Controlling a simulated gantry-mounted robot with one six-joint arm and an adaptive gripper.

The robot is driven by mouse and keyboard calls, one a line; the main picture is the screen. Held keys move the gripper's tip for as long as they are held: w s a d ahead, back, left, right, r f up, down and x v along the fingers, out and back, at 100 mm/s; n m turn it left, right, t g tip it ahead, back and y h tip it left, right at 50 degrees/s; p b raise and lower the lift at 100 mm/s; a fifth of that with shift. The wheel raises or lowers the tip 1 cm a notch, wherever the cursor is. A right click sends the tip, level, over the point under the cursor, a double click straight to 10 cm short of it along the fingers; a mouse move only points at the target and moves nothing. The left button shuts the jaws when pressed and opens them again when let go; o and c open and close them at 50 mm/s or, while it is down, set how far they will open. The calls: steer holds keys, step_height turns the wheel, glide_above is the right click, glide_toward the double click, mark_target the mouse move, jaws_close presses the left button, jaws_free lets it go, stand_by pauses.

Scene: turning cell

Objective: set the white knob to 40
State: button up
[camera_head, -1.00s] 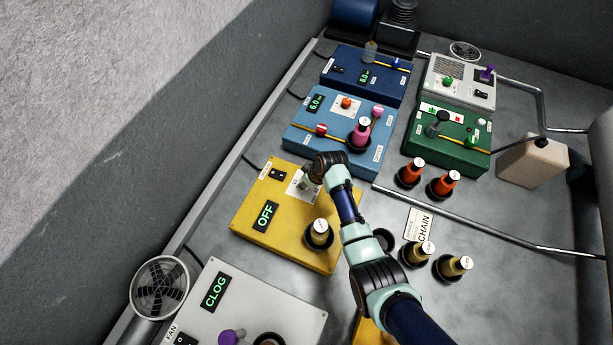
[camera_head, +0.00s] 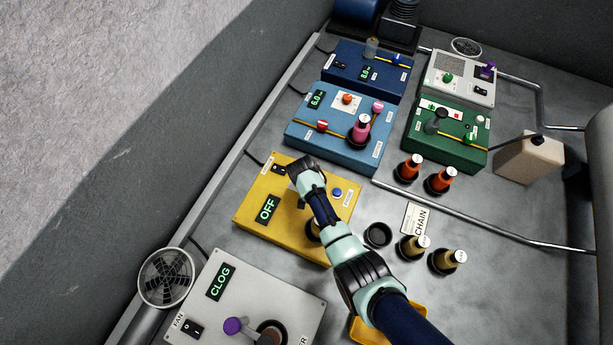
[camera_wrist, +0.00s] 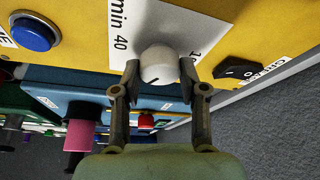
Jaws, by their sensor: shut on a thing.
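The white knob (camera_wrist: 158,60) sits on a pale scale plate on the yellow box (camera_head: 250,228). In the wrist view my gripper (camera_wrist: 160,74) has one finger on each side of the knob and is shut on it. A short dark mark shows on the knob's near lower side. The plate's print "min 40" (camera_wrist: 120,28) is left of the knob; a partly hidden "1" is to its right. In the head view my wrist covers the knob. The box's display (camera_head: 267,209) reads OFF.
A black rocker switch (camera_wrist: 240,72) and a blue button (camera_wrist: 33,34) flank the knob on the same box. A light blue box (camera_head: 327,140) with a pink bottle stands behind. The grey box (camera_head: 270,298) in front shows CLOG. Several bottles stand to the right.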

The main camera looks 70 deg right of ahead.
steer(key=m+g+b, duration=0.1)
steer(key=m, duration=0.1)
steer(key=m+b, duration=0.1)
steer(key=m, duration=0.1)
steer(key=m+g+b, duration=0.1)
steer(key=m+b, duration=0.1)
steer(key=shift+w+f+g, duration=0.15)
steer(key=shift+f+g, duration=0.1)
steer(key=shift+g, duration=0.05)
steer(key=m+g+b, duration=0.1)
steer(key=m+b, duration=0.2)
steer(key=shift+m+y, duration=0.3)
steer(key=shift+m, duration=0.1)
steer(key=shift+w+r+m+g+y+b, duration=0.1)
steer(key=shift+m+g+y+b, duration=0.35)
steer(key=shift+m+b, duration=0.85)
steer(key=shift+m, duration=0.3)
steer(key=o, duration=1.1)
steer(key=shift+r, duration=0.1)
steer(key=v, duration=1.2)
steer(key=shift+w, duration=0.1)
